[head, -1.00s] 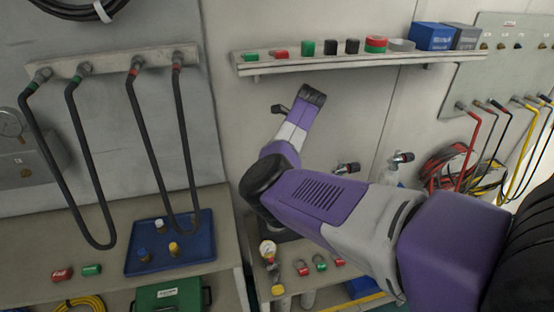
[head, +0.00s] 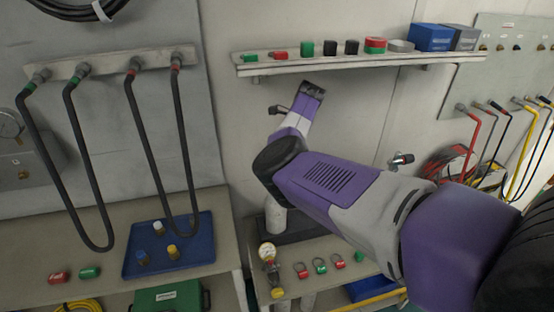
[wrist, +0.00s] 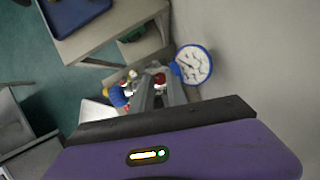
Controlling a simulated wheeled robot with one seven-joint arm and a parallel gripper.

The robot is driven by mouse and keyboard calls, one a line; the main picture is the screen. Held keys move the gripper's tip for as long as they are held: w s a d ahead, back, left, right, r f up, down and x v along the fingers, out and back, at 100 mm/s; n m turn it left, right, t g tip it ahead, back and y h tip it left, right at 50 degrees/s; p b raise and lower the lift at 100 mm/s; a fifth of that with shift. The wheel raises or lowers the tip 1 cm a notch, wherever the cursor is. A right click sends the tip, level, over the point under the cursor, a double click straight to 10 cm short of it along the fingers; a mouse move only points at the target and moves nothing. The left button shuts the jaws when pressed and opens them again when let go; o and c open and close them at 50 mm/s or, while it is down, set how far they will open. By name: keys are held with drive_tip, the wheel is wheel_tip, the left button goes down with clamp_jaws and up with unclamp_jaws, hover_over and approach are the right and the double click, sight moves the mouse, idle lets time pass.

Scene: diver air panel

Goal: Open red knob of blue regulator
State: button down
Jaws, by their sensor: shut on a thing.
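In the wrist view, my gripper (wrist: 159,87) points at the blue regulator, with its two grey fingers closed around the red knob (wrist: 159,78). The blue regulator shows mainly by its white dial gauge with a blue rim (wrist: 193,65), just right of the fingers. Part of its body is hidden behind the fingers. A small blue and red part (wrist: 119,97) shows just left of the fingers.
A shelf (head: 350,63) with coloured blocks is on the wall above my arm. A small gauge with a yellow knob (head: 268,252) and several ringed tags stand on the bench. A blue tray (head: 195,252) and hanging hoses are left. Another regulator (head: 400,159) is right of my arm.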

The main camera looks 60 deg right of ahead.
drive_tip(key=c, duration=1.3)
unclamp_jaws()
drive_tip(key=b+v, duration=0.1)
drive_tip(key=v, duration=0.3)
drive_tip(key=shift+d+r+b, duration=0.15)
drive_tip(key=shift+r+b, duration=0.1)
drive_tip(key=shift+b, duration=0.05)
drive_tip(key=s+d+b, duration=0.3)
drive_tip(key=s+d, duration=0.2)
drive_tip(key=s, duration=0.6)
drive_tip(key=shift+d+r, duration=0.15)
drive_tip(key=shift+r, duration=0.05)
